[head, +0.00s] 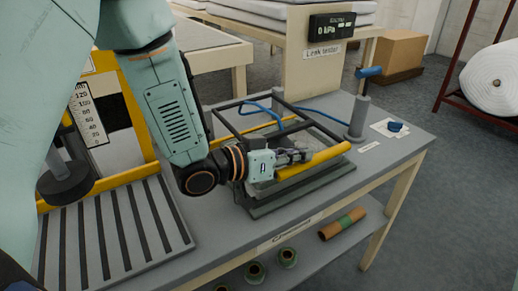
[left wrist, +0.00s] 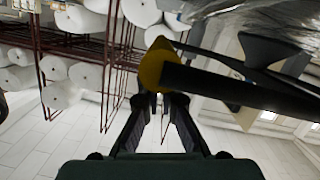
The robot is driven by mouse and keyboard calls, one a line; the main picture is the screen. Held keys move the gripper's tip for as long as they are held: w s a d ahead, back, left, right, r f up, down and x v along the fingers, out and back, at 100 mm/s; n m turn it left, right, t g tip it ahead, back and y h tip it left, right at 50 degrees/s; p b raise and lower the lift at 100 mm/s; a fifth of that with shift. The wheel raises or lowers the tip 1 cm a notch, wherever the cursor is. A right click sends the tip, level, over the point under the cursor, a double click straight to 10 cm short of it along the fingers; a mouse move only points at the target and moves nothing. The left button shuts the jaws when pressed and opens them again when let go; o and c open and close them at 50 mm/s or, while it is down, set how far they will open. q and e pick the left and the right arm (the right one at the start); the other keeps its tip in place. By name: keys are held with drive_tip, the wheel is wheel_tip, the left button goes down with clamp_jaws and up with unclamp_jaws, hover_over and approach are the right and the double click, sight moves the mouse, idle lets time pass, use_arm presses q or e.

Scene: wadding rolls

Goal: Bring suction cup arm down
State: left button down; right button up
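The suction cup arm looks to be the black frame (head: 232,122) with blue hoses, set over a dark grey base plate (head: 335,178) on the grey bench. A thick yellow handle bar (head: 322,158) runs along its front side. My left gripper (head: 303,156) is at this handle, its fingers close to the bar. In the left wrist view the two fingers (left wrist: 159,100) are apart, and the rounded yellow handle end (left wrist: 155,68) with a black bar lies just beyond their tips. I cannot tell whether they touch. My arm hides part of the frame. My right gripper is not in view.
The leak tester display (head: 332,26) is behind. A yellow-framed scale (head: 87,113) stands left. Rolls (head: 343,224) lie on the lower shelf.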

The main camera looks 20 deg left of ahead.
use_arm(q)
drive_tip(key=v, duration=0.5)
drive_tip(key=shift+s+a+f, duration=0.15)
drive_tip(key=shift+f, duration=0.1)
drive_tip(key=v, duration=0.5)
drive_tip(key=shift+s+r, duration=0.1)
drive_tip(key=shift+r, duration=0.25)
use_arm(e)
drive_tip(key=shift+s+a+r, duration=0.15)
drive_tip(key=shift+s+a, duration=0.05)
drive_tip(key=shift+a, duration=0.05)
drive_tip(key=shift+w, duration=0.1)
use_arm(q)
drive_tip(key=shift+s, duration=0.1)
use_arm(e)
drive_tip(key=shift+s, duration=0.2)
